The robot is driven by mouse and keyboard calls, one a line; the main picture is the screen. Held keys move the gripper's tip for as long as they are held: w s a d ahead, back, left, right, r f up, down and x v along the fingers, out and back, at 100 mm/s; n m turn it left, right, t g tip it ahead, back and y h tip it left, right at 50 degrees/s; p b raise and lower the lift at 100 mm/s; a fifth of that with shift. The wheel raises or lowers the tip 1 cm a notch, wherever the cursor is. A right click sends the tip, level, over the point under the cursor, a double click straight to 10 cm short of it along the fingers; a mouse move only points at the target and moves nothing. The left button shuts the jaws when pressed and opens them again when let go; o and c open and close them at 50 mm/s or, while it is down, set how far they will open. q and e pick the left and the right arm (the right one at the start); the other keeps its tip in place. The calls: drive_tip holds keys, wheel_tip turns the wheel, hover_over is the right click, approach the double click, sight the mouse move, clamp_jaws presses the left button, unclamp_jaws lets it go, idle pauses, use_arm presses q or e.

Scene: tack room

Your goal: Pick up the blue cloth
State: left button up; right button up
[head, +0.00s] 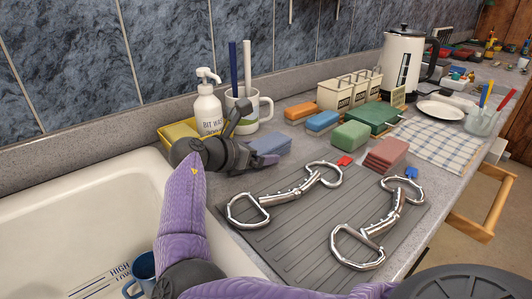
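The blue cloth (273,144) is a folded, layered blue-grey stack. My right gripper (250,138) is dark grey, at the end of a purple arm. It is at the cloth's left side, with one finger raised near the mug and the other low by the cloth's near left edge. The fingers look spread with nothing held between them. The gripper hides part of the cloth's left end, and I cannot tell whether it touches the cloth. My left gripper is not in view.
A soap bottle (208,108) and a mug (262,106) with upright handles stand close behind the gripper. Metal bits (285,195) lie on the ribbed mat (310,240). Blue (322,121) and green (349,136) blocks and a red folded cloth (386,155) lie right. The sink (90,215) is left.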

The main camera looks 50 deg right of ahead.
drive_tip(key=c, duration=0.7)
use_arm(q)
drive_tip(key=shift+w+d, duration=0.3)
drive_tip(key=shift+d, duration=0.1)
use_arm(e)
drive_tip(key=c, duration=0.3)
